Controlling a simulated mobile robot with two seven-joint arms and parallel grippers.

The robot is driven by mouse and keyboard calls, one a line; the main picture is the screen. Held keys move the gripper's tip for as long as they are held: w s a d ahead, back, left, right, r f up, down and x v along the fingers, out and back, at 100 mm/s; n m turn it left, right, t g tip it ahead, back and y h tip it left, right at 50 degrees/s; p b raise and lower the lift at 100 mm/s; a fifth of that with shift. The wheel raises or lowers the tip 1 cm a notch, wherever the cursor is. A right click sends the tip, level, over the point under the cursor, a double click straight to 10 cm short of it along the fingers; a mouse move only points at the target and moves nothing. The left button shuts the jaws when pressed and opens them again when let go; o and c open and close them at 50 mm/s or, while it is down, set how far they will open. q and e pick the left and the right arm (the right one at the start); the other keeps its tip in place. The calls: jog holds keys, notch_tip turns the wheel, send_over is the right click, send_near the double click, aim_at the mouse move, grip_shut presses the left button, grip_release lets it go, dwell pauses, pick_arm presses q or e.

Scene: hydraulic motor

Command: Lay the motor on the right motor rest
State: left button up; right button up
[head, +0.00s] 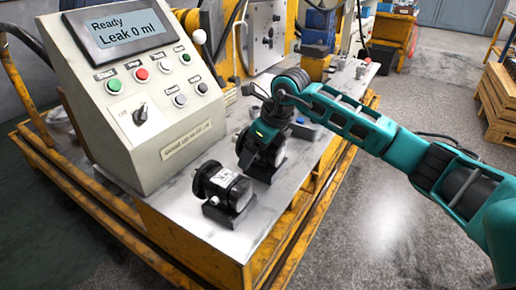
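A black motor with a pale label (228,182) and a round flange at its left end lies on a black rest (232,214) near the front edge of the metal bench top. A second black rest (268,172) stands behind it and to the right. My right gripper (250,152) is directly over this second rest, pointing down. Its fingers blend with dark shapes there, so I cannot tell whether they hold anything or how wide they are. My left gripper is not in view.
A control console (150,110) stands at the left, its screen (128,30) reading "Ready, Leak 0 ml". A yellow-framed test stand (262,35) and a blue vise-like block (318,35) are at the back. Bare bench top (165,207) shows left of the motor. Wooden pallets (500,100) are at the right.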

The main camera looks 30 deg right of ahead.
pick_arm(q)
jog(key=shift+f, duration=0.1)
pick_arm(e)
jog(key=shift+w, duration=0.1)
dwell(0.5)
jog(key=o, duration=1.5)
jog(key=shift+c, duration=0.2)
jog(key=shift+f, duration=0.3)
jog(key=shift+r+p, duration=0.65)
jog(key=shift+r, duration=0.35)
notch_tip(320, 180, up, 2)
jog(key=shift+p, duration=0.8)
notch_tip(320, 180, up, 3)
jog(key=shift+f+p, duration=0.15)
jog(key=shift+p, duration=0.85)
jog(key=shift+r+p, duration=0.6)
jog(key=shift+r, duration=0.25)
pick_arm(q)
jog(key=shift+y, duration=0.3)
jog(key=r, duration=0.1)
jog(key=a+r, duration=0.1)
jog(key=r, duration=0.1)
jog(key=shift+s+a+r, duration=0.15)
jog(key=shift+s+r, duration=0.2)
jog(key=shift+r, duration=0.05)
